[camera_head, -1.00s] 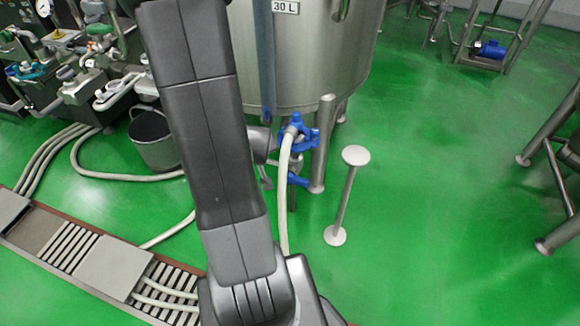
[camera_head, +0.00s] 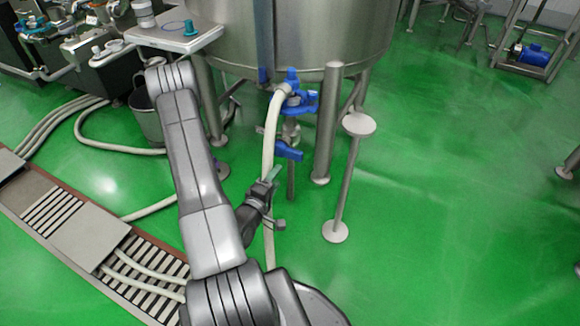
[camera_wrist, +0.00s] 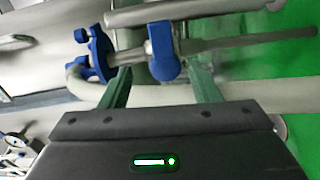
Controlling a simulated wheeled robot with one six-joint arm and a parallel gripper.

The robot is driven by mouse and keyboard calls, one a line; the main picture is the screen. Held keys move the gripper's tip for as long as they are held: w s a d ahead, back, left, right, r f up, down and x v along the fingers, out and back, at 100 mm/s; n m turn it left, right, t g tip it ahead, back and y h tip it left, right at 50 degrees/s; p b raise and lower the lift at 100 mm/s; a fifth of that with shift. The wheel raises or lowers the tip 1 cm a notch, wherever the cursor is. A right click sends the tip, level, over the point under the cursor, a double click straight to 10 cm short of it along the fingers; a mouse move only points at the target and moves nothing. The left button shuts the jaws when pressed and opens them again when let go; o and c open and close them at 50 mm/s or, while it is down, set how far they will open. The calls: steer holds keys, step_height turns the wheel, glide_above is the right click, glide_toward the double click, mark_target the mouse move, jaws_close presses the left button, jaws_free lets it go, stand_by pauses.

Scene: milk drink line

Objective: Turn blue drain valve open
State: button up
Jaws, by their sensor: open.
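The blue drain valve handle (camera_head: 288,151) sits on the pipe below the steel tank, under a blue fitting (camera_head: 300,103) where a pale hose (camera_head: 269,135) joins. My gripper (camera_head: 276,198) is open and empty, below and in front of the handle in the head view. In the wrist view the blue handle (camera_wrist: 164,52) appears between and beyond the two green fingertips (camera_wrist: 159,76). I see no contact with it. The blue fitting (camera_wrist: 94,54) is to its left there.
The steel tank (camera_head: 345,35) stands on metal legs (camera_head: 327,125) close to the valve. A white-topped post (camera_head: 346,180) stands to the right. A bucket (camera_head: 147,118) and a floor drain channel (camera_head: 85,222) lie to the left.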

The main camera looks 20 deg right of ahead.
mark_target(294, 157)
steer(key=shift+n, duration=0.4)
steer(key=b+x, duration=0.2)
steer(key=x, duration=1.1)
steer(key=shift+s+d+f, duration=0.1)
steer(key=shift+d+f, duration=0.1)
steer(key=shift+d, duration=0.05)
jaws_close()
